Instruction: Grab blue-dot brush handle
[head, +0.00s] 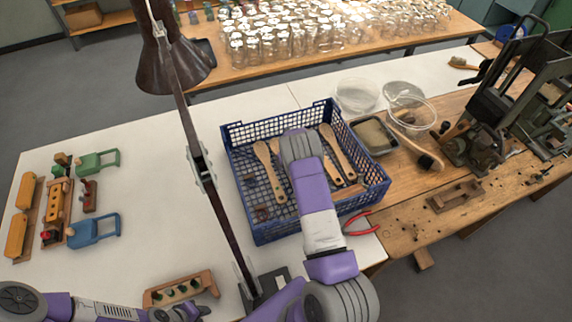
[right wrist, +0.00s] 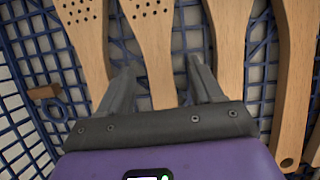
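Several wooden brush handles (head: 268,166) lie in a blue mesh crate (head: 265,236) in the head view. My right arm reaches over the crate, and its wrist hides the gripper there. In the right wrist view my right gripper (right wrist: 160,80) is open, its fingers on either side of a wooden handle (right wrist: 155,45) with small holes, with gaps beside it. Another holed handle (right wrist: 85,35) lies to its left and a plain one (right wrist: 230,45) to its right. I can make out no blue dot. My left gripper (head: 188,312) is at the bottom edge, its fingers unclear.
A dark lamp (head: 172,60) and its arm stand left of the crate. Red pliers (head: 358,224) lie at its front right. A dark tray (head: 374,136) and clear bowls (head: 410,112) are to the right.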

